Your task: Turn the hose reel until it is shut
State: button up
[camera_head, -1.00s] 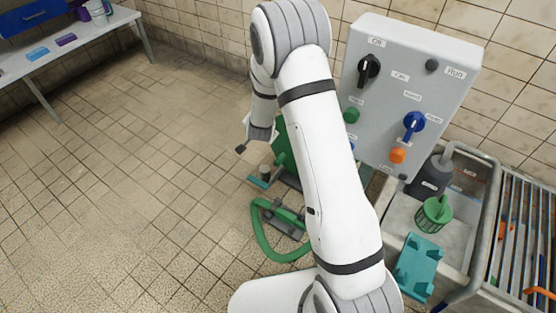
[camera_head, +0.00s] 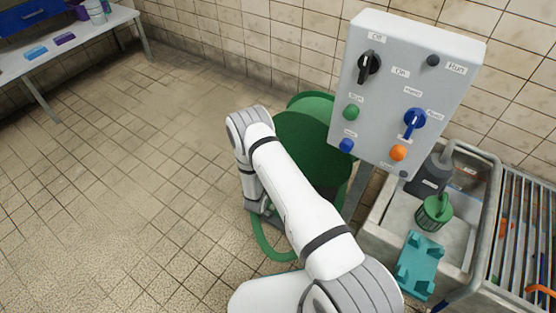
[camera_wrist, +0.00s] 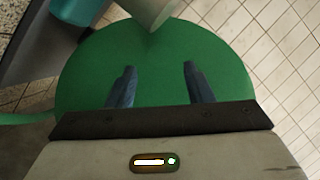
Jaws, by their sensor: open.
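The green hose reel (camera_head: 312,140) stands on the floor behind my arm and left of the control box. My arm hides its lower left part. In the wrist view its round green face (camera_wrist: 155,65) fills the middle. My gripper (camera_wrist: 158,72) is open, with its two dark fingers apart and pointing over the green face. Nothing shows between the fingers. I cannot tell whether they touch the reel. The reel's handle is not clearly visible.
A grey control box (camera_head: 410,90) with knobs and buttons stands close to the right of the reel. A green hose (camera_head: 265,240) lies on the floor. The tiled floor at left is clear.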

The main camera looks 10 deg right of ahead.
jog(key=b+x, duration=0.2)
jog(key=x, duration=0.4)
jog(key=shift+w+d+f, duration=0.1)
jog(key=shift+w+d, duration=0.05)
jog(key=shift+w, duration=0.05)
grip_shut()
dwell(0.4)
